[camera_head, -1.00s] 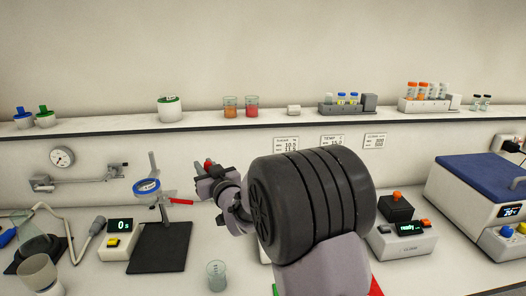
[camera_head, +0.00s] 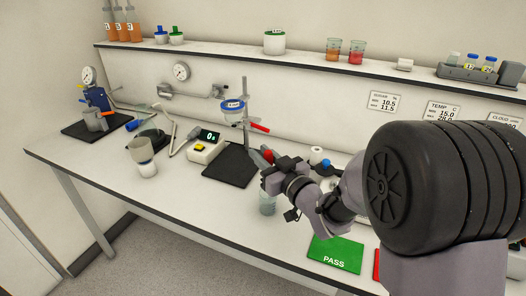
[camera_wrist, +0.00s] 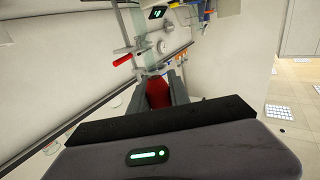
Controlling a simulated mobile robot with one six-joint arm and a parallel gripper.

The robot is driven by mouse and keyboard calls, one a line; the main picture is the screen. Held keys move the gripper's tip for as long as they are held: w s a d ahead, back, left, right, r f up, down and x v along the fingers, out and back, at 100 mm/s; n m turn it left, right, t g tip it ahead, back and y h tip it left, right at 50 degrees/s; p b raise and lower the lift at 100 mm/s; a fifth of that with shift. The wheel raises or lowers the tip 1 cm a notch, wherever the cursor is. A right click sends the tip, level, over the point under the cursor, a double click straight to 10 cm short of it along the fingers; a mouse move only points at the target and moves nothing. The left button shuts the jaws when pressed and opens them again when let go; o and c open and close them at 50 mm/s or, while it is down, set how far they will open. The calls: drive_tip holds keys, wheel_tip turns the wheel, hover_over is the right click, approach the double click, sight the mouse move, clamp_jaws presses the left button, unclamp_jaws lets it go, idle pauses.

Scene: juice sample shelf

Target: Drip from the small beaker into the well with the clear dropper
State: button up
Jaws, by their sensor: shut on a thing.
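My gripper (camera_head: 264,160) is shut on a red, rounded piece (camera_wrist: 157,92), which looks like a dropper's bulb. Its top also shows between the fingers in the head view. Any clear tube below it is hidden by the fingers. A small clear glass beaker (camera_head: 267,204) stands on the bench just below my gripper in the head view, partly behind my wrist. Two more small beakers, one orange (camera_head: 333,48) and one red (camera_head: 356,52), stand on the shelf. I cannot make out the well; my arm covers part of the bench.
A stand with a ring and red clamp handle (camera_head: 259,128) rises from a black base (camera_head: 232,165) close behind my gripper. A scale with a display (camera_head: 207,144) is to its left. A green PASS mat (camera_head: 335,254) lies at the front. The bench's front left is clear.

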drive_tip(key=shift+f+b, duration=1.55)
drive_tip(key=shift+f, duration=1.25)
drive_tip(key=shift+o, duration=1.4)
clamp_jaws()
unclamp_jaws()
drive_tip(key=c, duration=0.3)
